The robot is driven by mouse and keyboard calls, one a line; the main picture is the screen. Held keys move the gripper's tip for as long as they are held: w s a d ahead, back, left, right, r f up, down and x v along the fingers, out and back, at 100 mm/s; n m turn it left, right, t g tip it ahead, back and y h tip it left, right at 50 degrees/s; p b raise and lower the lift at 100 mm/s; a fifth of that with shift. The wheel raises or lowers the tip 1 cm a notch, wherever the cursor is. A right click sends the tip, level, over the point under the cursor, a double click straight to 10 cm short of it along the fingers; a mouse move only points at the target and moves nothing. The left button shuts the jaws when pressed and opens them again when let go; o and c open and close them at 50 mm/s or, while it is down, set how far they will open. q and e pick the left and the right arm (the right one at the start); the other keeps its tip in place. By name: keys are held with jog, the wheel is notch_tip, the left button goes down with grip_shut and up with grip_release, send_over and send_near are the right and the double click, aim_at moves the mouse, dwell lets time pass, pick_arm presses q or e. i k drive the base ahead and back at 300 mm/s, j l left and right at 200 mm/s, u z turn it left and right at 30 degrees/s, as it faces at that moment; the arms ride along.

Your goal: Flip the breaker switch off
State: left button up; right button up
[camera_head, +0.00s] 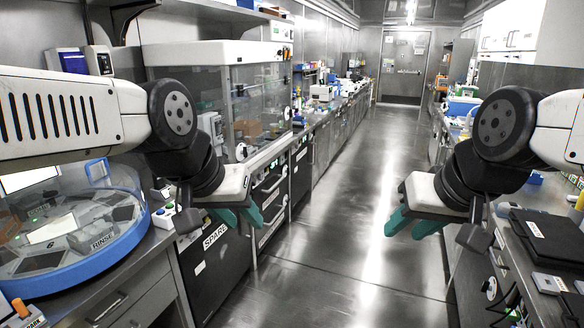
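I cannot make out a breaker switch or a breaker panel in the head view. My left gripper (238,217) hangs over the aisle beside the left bench front. Its two teal fingers are apart with nothing visible between them. My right gripper (413,225) hangs at the right side of the aisle, near the right bench. Its teal fingers are also apart and look empty. My arms hide parts of both benches.
A round blue-rimmed machine (137,233) stands on the left bench, below wall-mounted boxes (74,62). A glass-fronted cabinet (250,95) stands farther along. A black case (546,236) lies on the right bench. The steel aisle floor (335,215) is clear to the far door (403,66).

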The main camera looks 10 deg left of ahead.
aim_at(106, 64)
jog(key=i+l+u, duration=0.2)
jog(key=i, duration=0.7)
jog(key=i+j+u, duration=0.1)
jog(key=i+u, duration=0.2)
jog(key=u, duration=0.15)
jog(key=i+u, duration=0.3)
jog(key=u, duration=0.2)
jog(key=i+l+u, duration=0.15)
jog(key=i+u, duration=0.15)
jog(key=u, duration=0.15)
